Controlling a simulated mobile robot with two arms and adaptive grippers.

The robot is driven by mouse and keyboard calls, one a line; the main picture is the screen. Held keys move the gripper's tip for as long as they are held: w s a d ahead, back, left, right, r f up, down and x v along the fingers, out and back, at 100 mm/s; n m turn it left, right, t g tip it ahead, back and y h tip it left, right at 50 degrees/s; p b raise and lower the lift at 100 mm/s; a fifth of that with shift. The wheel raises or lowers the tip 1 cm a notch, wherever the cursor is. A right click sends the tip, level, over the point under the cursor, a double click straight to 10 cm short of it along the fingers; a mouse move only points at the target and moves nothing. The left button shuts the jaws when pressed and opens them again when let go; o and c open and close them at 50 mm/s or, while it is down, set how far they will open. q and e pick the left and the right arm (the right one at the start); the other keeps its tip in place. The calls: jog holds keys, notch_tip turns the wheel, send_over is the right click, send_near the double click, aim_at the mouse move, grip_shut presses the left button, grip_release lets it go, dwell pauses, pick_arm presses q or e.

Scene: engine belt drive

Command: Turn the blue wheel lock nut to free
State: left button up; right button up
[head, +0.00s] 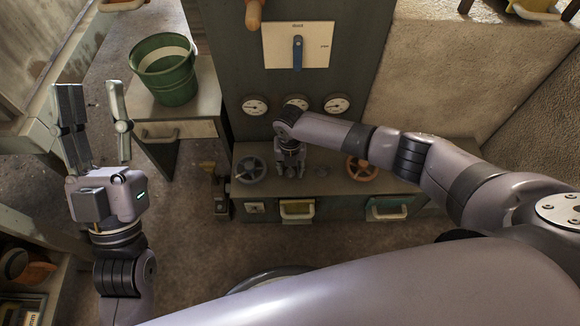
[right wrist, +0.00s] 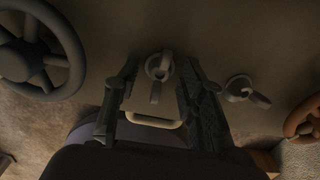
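The blue wheel (head: 250,169) is on the left of the console top; it also shows at the left of the right wrist view (right wrist: 40,62). Beside it, the grey lock nut (right wrist: 158,68) with a short lever stands between the two fingers of my right gripper (head: 290,172). The right gripper is open, pointing down over the console, with a visible gap between each finger and the nut. In the head view this gripper hides the nut. My left gripper (head: 92,122) is raised at the left, open and empty.
A second lock nut (right wrist: 242,88) and the orange wheel (head: 361,169) are to the right on the console. Three gauges (head: 337,104) and a panel with a blue lever (head: 298,53) are behind. A green bucket (head: 165,72) stands on the bench at left.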

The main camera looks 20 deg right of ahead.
aim_at(290, 170)
notch_tip(290, 170, up, 12)
dwell(0.7)
dwell(0.4)
